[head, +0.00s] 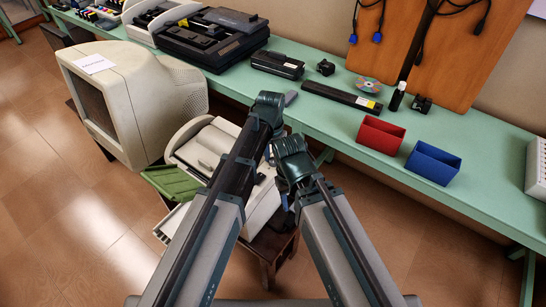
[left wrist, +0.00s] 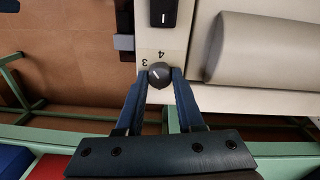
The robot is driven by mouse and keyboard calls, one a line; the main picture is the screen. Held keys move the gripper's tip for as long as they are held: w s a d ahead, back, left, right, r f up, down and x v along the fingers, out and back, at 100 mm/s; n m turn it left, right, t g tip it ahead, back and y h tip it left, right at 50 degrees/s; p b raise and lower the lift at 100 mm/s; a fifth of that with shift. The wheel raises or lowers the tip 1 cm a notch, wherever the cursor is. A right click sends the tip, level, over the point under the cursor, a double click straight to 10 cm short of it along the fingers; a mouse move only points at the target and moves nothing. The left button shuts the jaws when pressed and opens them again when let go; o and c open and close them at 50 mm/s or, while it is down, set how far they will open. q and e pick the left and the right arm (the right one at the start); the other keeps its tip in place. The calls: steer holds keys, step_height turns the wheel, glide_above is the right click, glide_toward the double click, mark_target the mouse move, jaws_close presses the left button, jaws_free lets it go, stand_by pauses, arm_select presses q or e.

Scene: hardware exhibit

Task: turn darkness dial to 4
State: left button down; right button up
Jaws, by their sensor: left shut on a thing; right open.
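The darkness dial (left wrist: 160,75) is a small dark round knob with a white pointer line, on the pale panel of a white machine (head: 215,140). The printed 3 and 4 show above it in the left wrist view. The pointer slants to the upper left, nearer the 3 than the 4. My left gripper (left wrist: 159,82) is shut on the dial, one blue finger on each side. In the head view my left gripper (head: 268,112) is over the machine and the arms hide the dial. My right gripper (head: 293,160) is open beside it; its fingertips are hard to see.
A beige monitor (head: 135,95) stands left of the machine. A green bench (head: 330,125) runs behind, with a red bin (head: 381,136), a blue bin (head: 432,163) and black devices. A black switch (left wrist: 164,13) sits above the dial on the panel. Floor is free at left.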

mark_target(273, 159)
arm_select(q)
steer(key=m, duration=0.6)
steer(key=shift+m, duration=0.4)
stand_by(0.4)
steer(key=c, duration=0.5)
jaws_free()
steer(key=r+p, duration=1.3)
steer(key=shift+w+r+p, duration=0.2)
steer(key=shift+r+p, duration=0.2)
